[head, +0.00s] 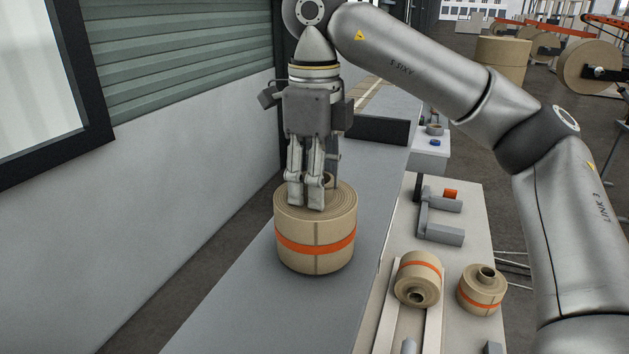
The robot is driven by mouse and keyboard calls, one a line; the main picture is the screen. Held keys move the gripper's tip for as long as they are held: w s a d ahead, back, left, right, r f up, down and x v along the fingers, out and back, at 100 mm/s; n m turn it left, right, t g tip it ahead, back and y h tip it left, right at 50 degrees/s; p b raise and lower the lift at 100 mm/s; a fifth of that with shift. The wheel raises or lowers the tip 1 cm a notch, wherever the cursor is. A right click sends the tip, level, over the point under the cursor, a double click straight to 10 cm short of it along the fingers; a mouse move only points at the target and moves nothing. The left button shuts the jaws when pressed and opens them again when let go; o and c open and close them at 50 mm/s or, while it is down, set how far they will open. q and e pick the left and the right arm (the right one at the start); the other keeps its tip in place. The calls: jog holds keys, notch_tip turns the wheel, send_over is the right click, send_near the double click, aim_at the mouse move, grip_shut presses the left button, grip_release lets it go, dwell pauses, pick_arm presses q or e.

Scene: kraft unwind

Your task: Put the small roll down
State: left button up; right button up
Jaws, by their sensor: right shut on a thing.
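The small roll (316,245) is a tan kraft paper roll with an orange band around its side. It is upright at the middle of the head view, over the grey bench top (310,305). My right gripper (313,203) points straight down and is shut on the roll at its top, near the core. The fingers hide part of the core and the top face. I cannot tell whether the roll's underside touches the bench top or is just above it. My left gripper is not in view.
Two other banded rolls, one tilted on a pale rail (419,278) and one beside it (481,290), are to the right. A grey bracket fixture (440,222) stands behind them. A wall (190,175) runs along the left. The front of the bench top is clear.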

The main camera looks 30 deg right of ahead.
jog(key=shift+d+f, duration=0.1)
jog(key=shift+f, duration=0.15)
jog(key=shift+f, duration=0.1)
jog(key=o, duration=1.1)
jog(key=shift+r, duration=6.15)
